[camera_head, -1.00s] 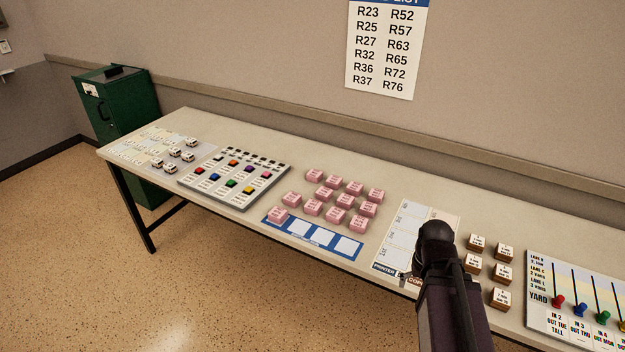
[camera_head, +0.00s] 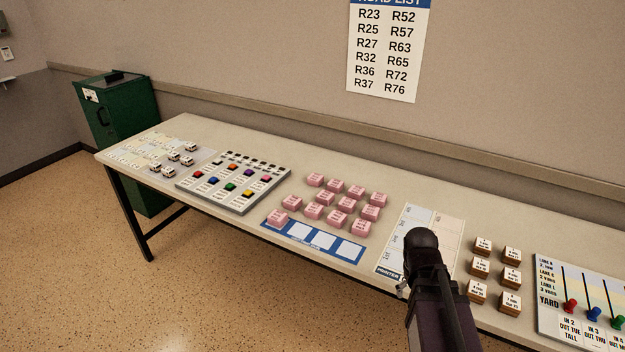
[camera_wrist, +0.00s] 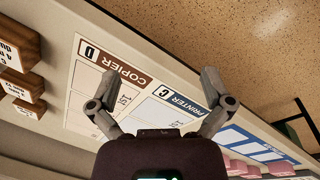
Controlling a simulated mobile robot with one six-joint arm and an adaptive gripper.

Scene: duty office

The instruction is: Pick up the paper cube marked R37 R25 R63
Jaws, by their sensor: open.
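A few pink cubes also show at the lower right of the wrist view (camera_wrist: 243,168). My gripper (camera_wrist: 158,92) is open and empty in the wrist view, with its two fingers spread above the printer and copier cards. In the head view my arm is right of the cubes; its fingertips are mostly hidden there.
The blue strip (camera_head: 298,231) lies at the table's front edge. Printer and copier cards (camera_head: 447,235) lie right of the cubes. Brown blocks (camera_head: 480,267) and a yard board (camera_head: 548,300) stand farther right. A board of coloured pieces (camera_head: 215,186) is left. A road list hangs on the wall (camera_head: 390,55).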

